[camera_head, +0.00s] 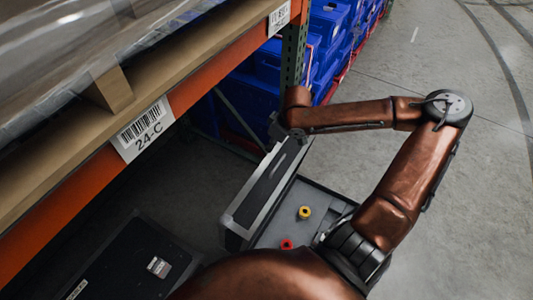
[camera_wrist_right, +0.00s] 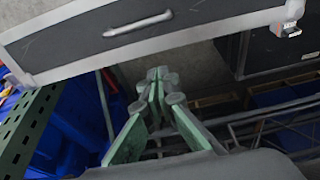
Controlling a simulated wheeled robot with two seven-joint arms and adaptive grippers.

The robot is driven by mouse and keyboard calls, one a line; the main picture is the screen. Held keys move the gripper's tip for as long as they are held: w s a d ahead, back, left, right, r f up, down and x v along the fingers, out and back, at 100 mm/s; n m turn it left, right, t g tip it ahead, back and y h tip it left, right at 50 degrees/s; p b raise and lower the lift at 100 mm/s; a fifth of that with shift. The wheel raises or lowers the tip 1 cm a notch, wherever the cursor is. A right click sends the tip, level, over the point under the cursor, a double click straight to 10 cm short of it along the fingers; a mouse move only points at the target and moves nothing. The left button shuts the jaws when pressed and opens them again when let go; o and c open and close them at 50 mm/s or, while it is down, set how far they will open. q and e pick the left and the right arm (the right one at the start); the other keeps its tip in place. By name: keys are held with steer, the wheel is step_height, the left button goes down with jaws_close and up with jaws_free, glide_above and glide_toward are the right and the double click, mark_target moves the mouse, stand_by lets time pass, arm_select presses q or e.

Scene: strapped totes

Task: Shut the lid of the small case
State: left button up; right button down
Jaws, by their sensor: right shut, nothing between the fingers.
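The small case stands open, dark grey with silver edges. Its lid (camera_head: 266,180) is raised and leans toward the shelf. The grey inside of its base (camera_head: 290,225) faces up and holds a yellow round piece (camera_head: 304,212) and a red one (camera_head: 287,244). My right arm reaches round from the right, and my right gripper (camera_head: 277,131) is at the lid's far end, partly hidden. In the right wrist view the gripper (camera_wrist_right: 160,78) is shut and empty, close to the silver edge of a dark panel with a handle (camera_wrist_right: 140,22). Contact cannot be told. My left gripper is not in view.
An orange shelf beam (camera_head: 90,190) with a label runs along the left, above a black case (camera_head: 125,262). A green post (camera_head: 293,55) and blue totes (camera_head: 335,25) stand beyond the lid. The floor (camera_head: 480,190) at right is clear.

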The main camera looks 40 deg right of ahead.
steer(key=b, duration=0.3)
glide_toward(264, 166)
steer(key=w+f, duration=0.2)
steer(key=f, duration=0.1)
steer(key=w+f, duration=0.1)
steer(key=shift+a+f+b, duration=0.3)
steer(key=shift+a+b, duration=0.05)
steer(key=shift+a, duration=0.05)
steer(key=shift+s+d+r, duration=0.15)
steer(key=shift+s+d, duration=0.15)
steer(key=shift+s, duration=0.15)
steer(key=shift+s+d+r+p, duration=0.1)
steer(key=shift+s+p, duration=0.45)
steer(key=shift+s, duration=0.2)
steer(key=shift+s+d+p, duration=0.2)
steer(key=shift+s+p, duration=0.1)
steer(key=shift+s, duration=0.3)
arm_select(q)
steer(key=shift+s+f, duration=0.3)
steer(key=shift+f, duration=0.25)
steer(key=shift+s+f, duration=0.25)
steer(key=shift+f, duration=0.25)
arm_select(e)
steer(key=shift+s, duration=0.1)
steer(key=shift+s, duration=0.15)
